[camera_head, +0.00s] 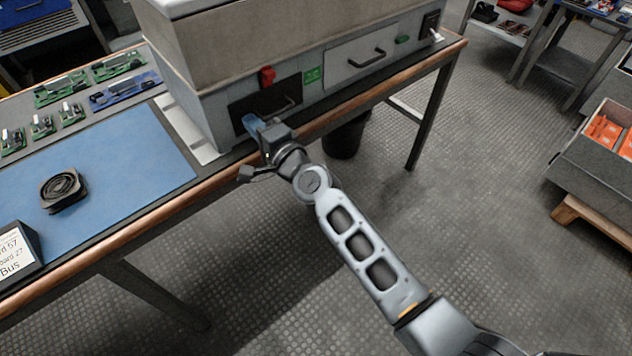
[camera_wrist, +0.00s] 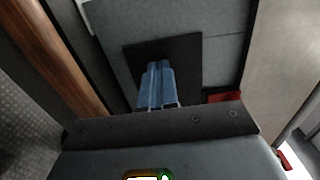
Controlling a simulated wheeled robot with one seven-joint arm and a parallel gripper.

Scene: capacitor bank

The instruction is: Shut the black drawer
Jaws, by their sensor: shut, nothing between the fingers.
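The black drawer (camera_head: 240,106) is in the lower left front of the grey cabinet (camera_head: 340,50), with a bar handle (camera_head: 276,108) on its face. In the head view its front looks close to flush with the cabinet; any small gap is too hard to tell. My gripper (camera_head: 250,121) is shut and empty, its blue fingers at the lower left part of the black front. In the wrist view my fingers (camera_wrist: 158,66) are together and point at the dark drawer front (camera_wrist: 188,50). I cannot tell whether they touch it. The handle does not show clearly there.
The bench's wooden edge (camera_head: 180,203) runs below. A blue mat (camera_head: 120,160) with a black fan (camera_head: 63,190) and several green boards (camera_head: 62,88) lie left.

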